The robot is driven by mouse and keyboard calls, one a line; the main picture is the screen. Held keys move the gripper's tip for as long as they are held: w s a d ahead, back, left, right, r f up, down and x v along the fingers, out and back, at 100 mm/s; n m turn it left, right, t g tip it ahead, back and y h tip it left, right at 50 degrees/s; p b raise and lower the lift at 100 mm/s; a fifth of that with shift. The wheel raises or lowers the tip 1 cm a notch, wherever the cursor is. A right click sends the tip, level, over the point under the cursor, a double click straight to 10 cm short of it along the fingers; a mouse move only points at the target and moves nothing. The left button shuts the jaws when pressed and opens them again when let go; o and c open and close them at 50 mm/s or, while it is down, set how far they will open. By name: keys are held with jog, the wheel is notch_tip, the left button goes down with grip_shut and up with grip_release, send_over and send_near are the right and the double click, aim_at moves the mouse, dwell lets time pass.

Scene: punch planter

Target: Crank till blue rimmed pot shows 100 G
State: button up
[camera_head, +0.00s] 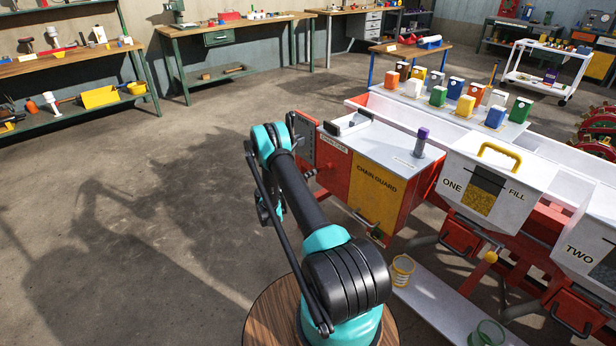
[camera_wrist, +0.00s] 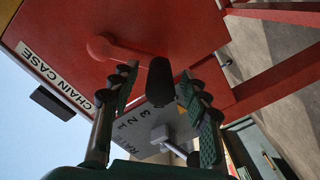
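In the wrist view, my gripper (camera_wrist: 158,96) is open, its two dark ribbed fingers on either side of a black handle (camera_wrist: 160,78). A gap shows between the handle and each finger. The handle belongs to a red crank (camera_wrist: 106,47) on the red chain case (camera_wrist: 160,22). In the head view, my gripper is mostly hidden by my arm, at the left end of the machine. A yellow-rimmed pot (camera_head: 402,268) stands on the low grey shelf (camera_head: 433,302). A green-rimmed pot (camera_head: 487,333) is farther right. I see no blue-rimmed pot or weight readout.
A grey rate plate (camera_wrist: 150,130) marked 1, 2, 3, with a small lever, lies close to the fingers. The yellow chain guard (camera_head: 376,192) and white hopper one (camera_head: 492,178) are to the right. Clear floor (camera_head: 110,200) lies to the left.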

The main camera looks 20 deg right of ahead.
jog(key=v, duration=0.7)
jog(key=shift+a, duration=0.2)
jog(key=shift+r, duration=0.1)
dwell(0.8)
